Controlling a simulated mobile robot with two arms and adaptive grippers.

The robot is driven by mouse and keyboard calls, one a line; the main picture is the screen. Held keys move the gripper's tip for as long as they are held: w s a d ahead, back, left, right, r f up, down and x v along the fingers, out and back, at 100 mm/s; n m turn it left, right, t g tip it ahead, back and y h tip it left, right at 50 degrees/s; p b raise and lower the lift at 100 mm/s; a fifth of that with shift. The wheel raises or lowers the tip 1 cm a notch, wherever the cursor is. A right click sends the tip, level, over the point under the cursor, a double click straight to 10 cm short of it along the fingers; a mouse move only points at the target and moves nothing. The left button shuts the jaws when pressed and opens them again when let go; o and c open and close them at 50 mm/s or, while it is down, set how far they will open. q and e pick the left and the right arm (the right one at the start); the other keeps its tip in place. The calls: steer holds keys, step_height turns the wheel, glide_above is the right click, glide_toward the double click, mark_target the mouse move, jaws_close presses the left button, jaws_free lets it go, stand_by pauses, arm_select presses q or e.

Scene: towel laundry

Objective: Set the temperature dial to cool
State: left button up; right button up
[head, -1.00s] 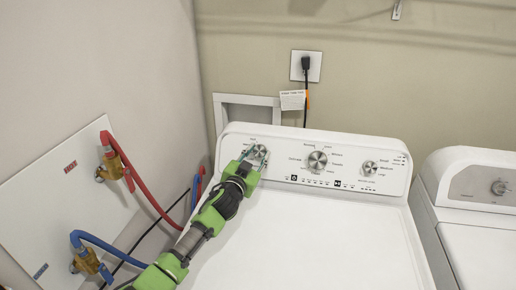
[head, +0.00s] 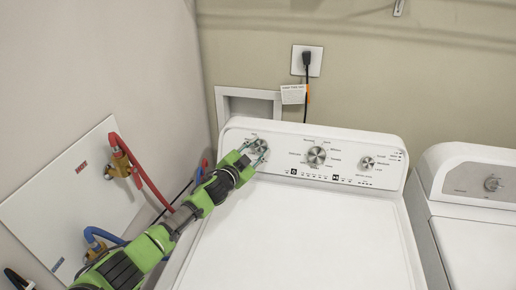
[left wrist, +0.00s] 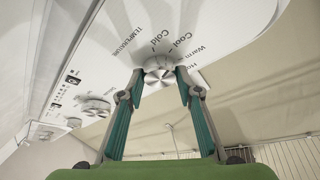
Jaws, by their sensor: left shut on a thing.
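The temperature dial (head: 259,146) is the silver knob at the left end of the white washer's control panel. In the left wrist view the dial (left wrist: 158,73) has the printed words Cold, Cool, Warm and a partly covered Hot label around it. My left gripper (head: 256,152) is at this dial, with one finger on each side. In the left wrist view the left gripper (left wrist: 160,76) is shut on the dial. I cannot make out which label the dial's mark points to. My right gripper is not in view.
The panel also has a large middle dial (head: 316,156) and a smaller right dial (head: 367,163). A second white machine (head: 470,190) stands at the right. Red (head: 150,185) and blue (head: 103,234) hoses hang at the left wall. The washer's top (head: 300,235) is clear.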

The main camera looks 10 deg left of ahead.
arm_select(q)
steer(key=o, duration=1.1)
steer(key=v, duration=1.2)
steer(key=shift+a+r, duration=0.1)
